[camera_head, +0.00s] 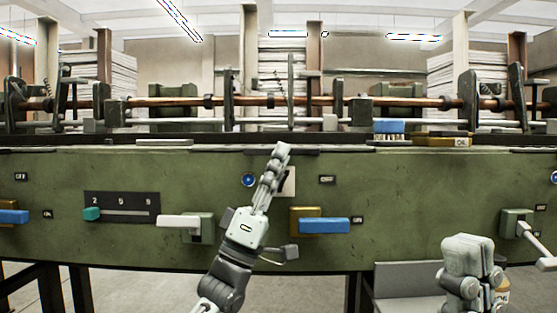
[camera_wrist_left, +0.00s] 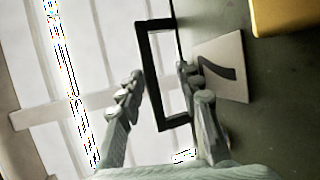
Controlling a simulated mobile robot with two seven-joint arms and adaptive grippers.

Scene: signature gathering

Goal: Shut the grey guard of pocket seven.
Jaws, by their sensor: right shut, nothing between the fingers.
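The guard of pocket seven shows in the left wrist view as a dark, open rectangular frame (camera_wrist_left: 151,75) standing out from the green panel. Beside it is a pale plate with a black 7 (camera_wrist_left: 222,66), partly visible behind my fingers in the head view (camera_head: 290,182). My left gripper (camera_head: 282,150) reaches up to the panel's top edge. In the left wrist view its fingers (camera_wrist_left: 160,75) are apart, with part of the frame between them; contact cannot be told. My right gripper (camera_head: 475,285) is low at the right, shut and empty, away from the panel.
The green panel carries a blue handle (camera_head: 323,225), a white lever (camera_head: 180,222), a teal slider (camera_head: 91,214) and a blue button (camera_head: 249,180). A blue-topped brush (camera_head: 389,127) and an OIL box (camera_head: 442,139) sit on the ledge. A copper-coloured shaft (camera_head: 410,102) runs behind.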

